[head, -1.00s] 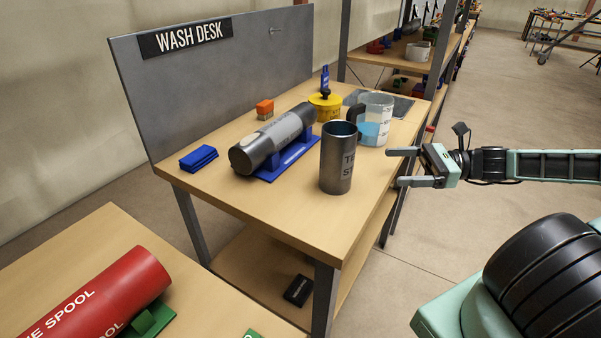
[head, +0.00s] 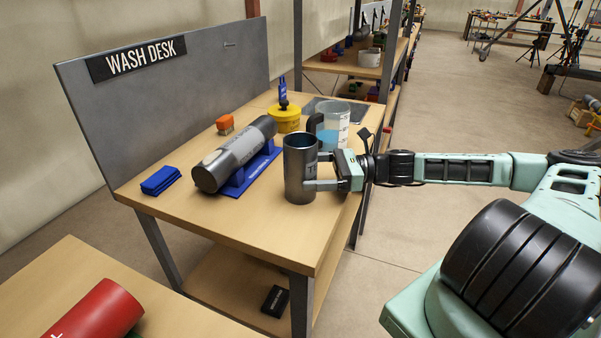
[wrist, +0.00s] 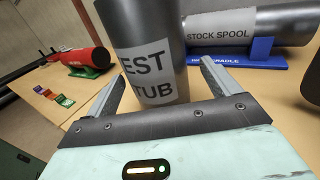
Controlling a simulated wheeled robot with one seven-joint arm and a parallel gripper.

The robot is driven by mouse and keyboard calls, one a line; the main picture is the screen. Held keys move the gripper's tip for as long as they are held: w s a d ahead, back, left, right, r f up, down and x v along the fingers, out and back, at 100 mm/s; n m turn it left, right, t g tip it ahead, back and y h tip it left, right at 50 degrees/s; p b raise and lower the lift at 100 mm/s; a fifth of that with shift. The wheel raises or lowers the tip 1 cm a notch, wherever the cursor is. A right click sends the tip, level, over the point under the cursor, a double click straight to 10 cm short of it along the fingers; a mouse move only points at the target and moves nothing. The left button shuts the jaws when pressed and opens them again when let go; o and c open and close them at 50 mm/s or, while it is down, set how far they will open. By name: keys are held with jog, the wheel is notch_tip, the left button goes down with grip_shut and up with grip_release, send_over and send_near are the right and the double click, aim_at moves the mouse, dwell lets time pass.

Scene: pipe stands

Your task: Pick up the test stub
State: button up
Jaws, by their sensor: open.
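The test stub (head: 299,168) is a dark grey metal cylinder with an open top, standing upright on the wash desk (head: 255,222). In the wrist view the test stub (wrist: 145,45) shows a white label reading "EST TUB", partly cut off. My gripper (head: 312,170) is at the right side of the stub in the head view. In the wrist view my gripper (wrist: 160,85) is open, with one finger on each side of the stub. Whether the fingers touch it cannot be told.
A grey stock spool (head: 235,155) lies in a blue cradle (head: 262,168) left of the stub. A clear jug (head: 333,125) with blue liquid stands close behind. The front desk corner is clear.

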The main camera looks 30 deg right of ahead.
aim_at(292, 172)
jog(key=x, duration=0.4)
jog(key=shift+s+r+p, duration=0.15)
jog(key=shift+s+p, duration=0.05)
jog(key=shift+p, duration=0.2)
jog(key=shift+w+a, duration=0.25)
jog(key=shift+a, duration=0.15)
jog(key=c, duration=1.6)
notch_tip(292, 172, up, 10)
jog(key=shift+c, duration=0.2)
